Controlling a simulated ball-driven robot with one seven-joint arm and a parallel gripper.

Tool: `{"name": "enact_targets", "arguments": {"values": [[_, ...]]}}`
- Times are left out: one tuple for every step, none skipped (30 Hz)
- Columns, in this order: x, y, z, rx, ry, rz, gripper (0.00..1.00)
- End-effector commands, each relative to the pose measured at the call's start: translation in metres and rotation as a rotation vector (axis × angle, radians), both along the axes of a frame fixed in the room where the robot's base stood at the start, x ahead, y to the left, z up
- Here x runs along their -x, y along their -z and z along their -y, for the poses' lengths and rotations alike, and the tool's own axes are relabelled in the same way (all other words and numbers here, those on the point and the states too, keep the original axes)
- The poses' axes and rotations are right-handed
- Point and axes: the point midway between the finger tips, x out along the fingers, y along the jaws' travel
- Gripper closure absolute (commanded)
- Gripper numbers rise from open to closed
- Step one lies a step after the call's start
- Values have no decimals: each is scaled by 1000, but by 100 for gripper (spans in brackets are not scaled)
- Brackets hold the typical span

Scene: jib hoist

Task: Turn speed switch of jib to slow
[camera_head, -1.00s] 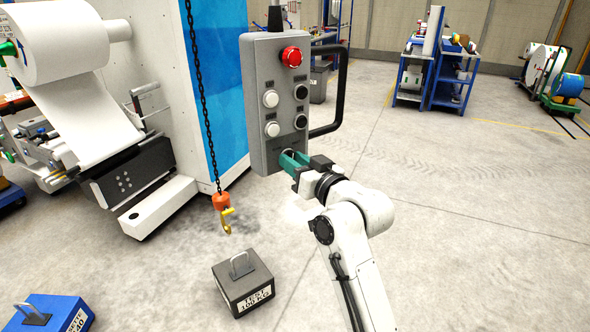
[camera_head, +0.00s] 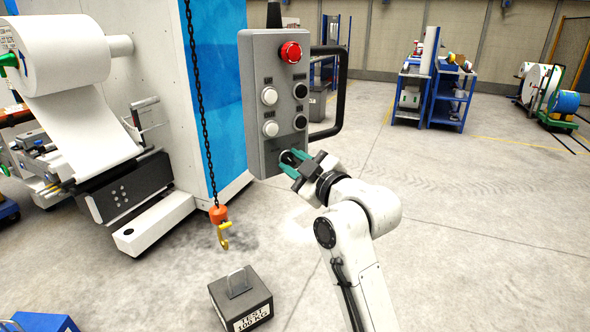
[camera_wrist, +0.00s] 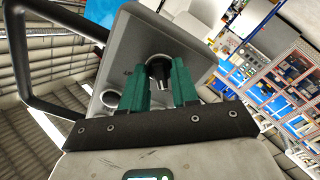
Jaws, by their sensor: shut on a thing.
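The grey jib control pendant (camera_head: 262,100) hangs upright at the middle of the head view. It has a red stop button (camera_head: 291,52), white and black push buttons, and a dark switch knob low on its face. In the wrist view the speed switch (camera_wrist: 158,70) is a black knob between the teal fingers. My gripper (camera_head: 288,159), also in the wrist view (camera_wrist: 159,80), is shut on this knob from both sides. The fingers partly hide the knob, so its setting cannot be read.
A black handle (camera_head: 341,95) runs along the pendant's right side. A chain with an orange and yellow hook (camera_head: 221,228) hangs left of it. A dark test weight (camera_head: 241,299) stands on the floor below.

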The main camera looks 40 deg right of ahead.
Motion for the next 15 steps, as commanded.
{"name": "enact_targets", "arguments": {"values": [[0,3,0,21,1,-2,100],[0,2,0,34,1,-3,100],[0,2,0,47,1,-3,100],[0,2,0,57,1,-4,100],[0,2,0,66,1,-4,100],[0,2,0,75,0,-4,100],[0,2,0,81,0,-5,100],[0,2,0,87,0,-5,100],[0,2,0,93,0,-5,100],[0,2,0,97,0,-5,100],[0,2,0,100,0,-5,100],[0,2,0,102,0,-5,100],[0,2,0,103,0,-5,100],[0,2,0,104,0,-5,100],[0,2,0,105,0,-5,100]]}}
